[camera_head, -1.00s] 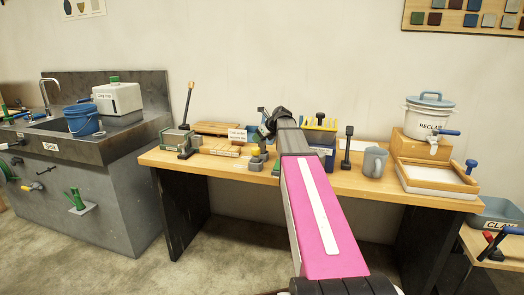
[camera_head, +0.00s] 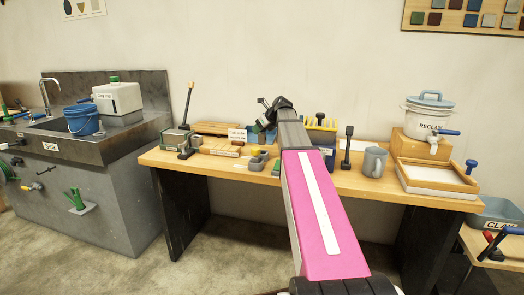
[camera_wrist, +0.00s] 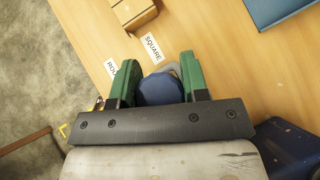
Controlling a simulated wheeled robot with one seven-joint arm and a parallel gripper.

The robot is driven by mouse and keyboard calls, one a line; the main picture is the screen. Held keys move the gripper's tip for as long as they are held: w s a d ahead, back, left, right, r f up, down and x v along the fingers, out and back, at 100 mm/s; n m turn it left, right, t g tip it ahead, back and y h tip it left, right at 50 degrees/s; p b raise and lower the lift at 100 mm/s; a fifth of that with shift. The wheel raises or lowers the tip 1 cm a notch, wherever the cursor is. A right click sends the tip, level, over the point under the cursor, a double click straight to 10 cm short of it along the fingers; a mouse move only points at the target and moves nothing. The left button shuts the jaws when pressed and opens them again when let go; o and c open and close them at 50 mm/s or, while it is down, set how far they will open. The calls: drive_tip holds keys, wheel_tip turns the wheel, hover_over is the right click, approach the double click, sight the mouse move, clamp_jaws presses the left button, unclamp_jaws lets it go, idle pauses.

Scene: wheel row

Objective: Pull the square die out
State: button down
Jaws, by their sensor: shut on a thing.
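My gripper (camera_wrist: 155,72) has its two green fingers closed on the sides of a round blue knob (camera_wrist: 158,90) in the wrist view. The knob sits just behind the "SQUARE" label (camera_wrist: 152,47), so it looks like the square die's handle. A grey piece shows just past the knob; the rest of the die is hidden beneath the knob and gripper. In the head view, my gripper (camera_head: 267,128) is above the middle of the bench, partly hidden by my own wrist. The grip and die cannot be made out there.
The wooden bench (camera_head: 180,160) carries a mug (camera_head: 374,162), a dark upright tool (camera_head: 347,148), a wooden tray (camera_head: 435,176) and a lidded white pot (camera_head: 428,115). A partly cut-off "ROU" label (camera_wrist: 111,68) lies beside the square one. Bare wood shows right of the labels.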

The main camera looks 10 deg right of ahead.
drive_tip(key=shift+r, duration=1.7)
